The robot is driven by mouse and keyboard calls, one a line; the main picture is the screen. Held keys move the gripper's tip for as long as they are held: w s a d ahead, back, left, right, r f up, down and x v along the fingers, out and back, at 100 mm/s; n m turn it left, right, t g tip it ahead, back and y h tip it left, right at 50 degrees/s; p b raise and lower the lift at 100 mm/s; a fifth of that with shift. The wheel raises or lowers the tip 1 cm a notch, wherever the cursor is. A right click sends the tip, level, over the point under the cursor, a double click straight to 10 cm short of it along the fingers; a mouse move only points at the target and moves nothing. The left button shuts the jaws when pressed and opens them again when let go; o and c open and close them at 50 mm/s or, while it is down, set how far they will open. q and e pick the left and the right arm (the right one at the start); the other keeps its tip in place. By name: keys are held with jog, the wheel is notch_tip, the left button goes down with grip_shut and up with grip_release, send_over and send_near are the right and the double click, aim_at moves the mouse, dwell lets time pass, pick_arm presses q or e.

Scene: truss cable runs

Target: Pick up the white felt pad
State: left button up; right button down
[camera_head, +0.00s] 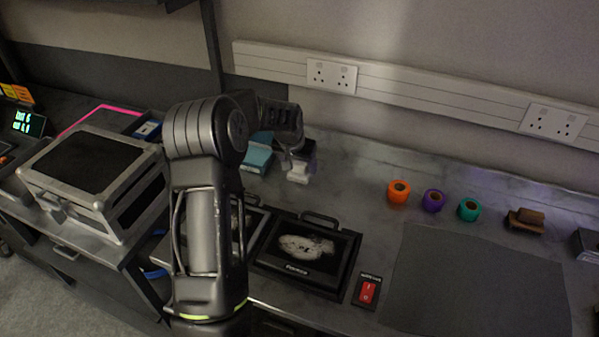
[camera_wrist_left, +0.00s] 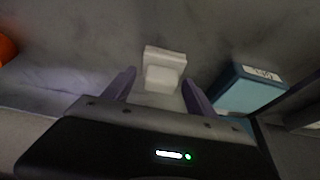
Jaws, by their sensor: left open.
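The white felt pad (camera_head: 298,174) is a small white block on the grey worktop, below my left gripper (camera_head: 296,160) in the head view. In the left wrist view the pad (camera_wrist_left: 164,64) is ahead of the open left gripper (camera_wrist_left: 158,88), roughly centred between its two purple fingers. The fingers look spread wider than the pad, with nothing held. I cannot tell whether the fingertips are at the pad's height. My left arm hides part of the worktop. My right gripper is not in view.
A light blue box (camera_head: 257,156) lies close beside the pad and also shows in the left wrist view (camera_wrist_left: 248,92). A silver case (camera_head: 93,180), black framed panels (camera_head: 305,250), a red switch (camera_head: 367,291) and an orange tape roll (camera_head: 398,191) stand around. A grey mat (camera_head: 470,285) is bare.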

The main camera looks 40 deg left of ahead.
aim_at(300, 163)
pick_arm(q)
jog(key=c, duration=1.2)
jog(key=shift+r, duration=0.1)
notch_tip(300, 163, up, 9)
jog(key=shift+f+b, duration=0.15)
jog(key=shift+b, duration=1.05)
jog(key=shift+r, duration=0.6)
